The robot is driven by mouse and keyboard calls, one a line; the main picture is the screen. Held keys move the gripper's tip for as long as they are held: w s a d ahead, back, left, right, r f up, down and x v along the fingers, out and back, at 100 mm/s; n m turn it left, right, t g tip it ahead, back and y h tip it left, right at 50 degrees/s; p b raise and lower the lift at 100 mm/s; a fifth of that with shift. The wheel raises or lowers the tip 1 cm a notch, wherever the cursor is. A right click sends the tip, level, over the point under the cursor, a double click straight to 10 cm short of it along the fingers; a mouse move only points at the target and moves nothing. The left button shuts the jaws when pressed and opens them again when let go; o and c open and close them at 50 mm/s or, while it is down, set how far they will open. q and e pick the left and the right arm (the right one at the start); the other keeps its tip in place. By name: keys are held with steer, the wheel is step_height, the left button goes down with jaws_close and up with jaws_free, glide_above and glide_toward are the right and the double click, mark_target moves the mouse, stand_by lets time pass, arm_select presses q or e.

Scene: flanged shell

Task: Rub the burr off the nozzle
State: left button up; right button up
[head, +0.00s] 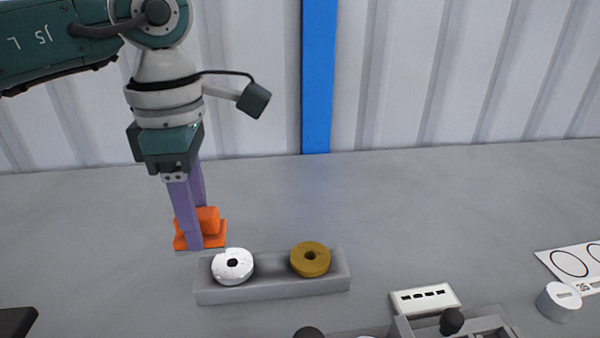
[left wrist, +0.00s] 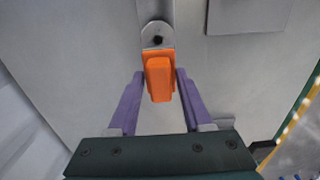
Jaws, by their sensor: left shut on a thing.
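My left gripper (head: 196,240) points down at the left, its purple fingers shut on an orange block (head: 209,222) with a wider, flat orange base. The block is low over the bench or resting on it; I cannot tell which. The left wrist view shows the orange block (left wrist: 159,78) between the fingers of the left gripper (left wrist: 160,80). Just right of it, a grey bar (head: 270,290) carries a white ring (head: 233,276) and a brown-gold ring (head: 311,271), each with a central hole. I cannot make out a nozzle or a burr. My right gripper is out of view.
A white slotted block (head: 425,299) and a grey tray (head: 490,325) with a dark knob (head: 451,321) sit at the lower right. A white cylinder (head: 558,303) stands by a sheet with circles (head: 577,262). The bench behind the bar is clear, up to the corrugated wall.

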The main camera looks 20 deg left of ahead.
arm_select(q)
steer(key=shift+r+p, duration=1.2)
steer(key=shift+r, duration=0.85)
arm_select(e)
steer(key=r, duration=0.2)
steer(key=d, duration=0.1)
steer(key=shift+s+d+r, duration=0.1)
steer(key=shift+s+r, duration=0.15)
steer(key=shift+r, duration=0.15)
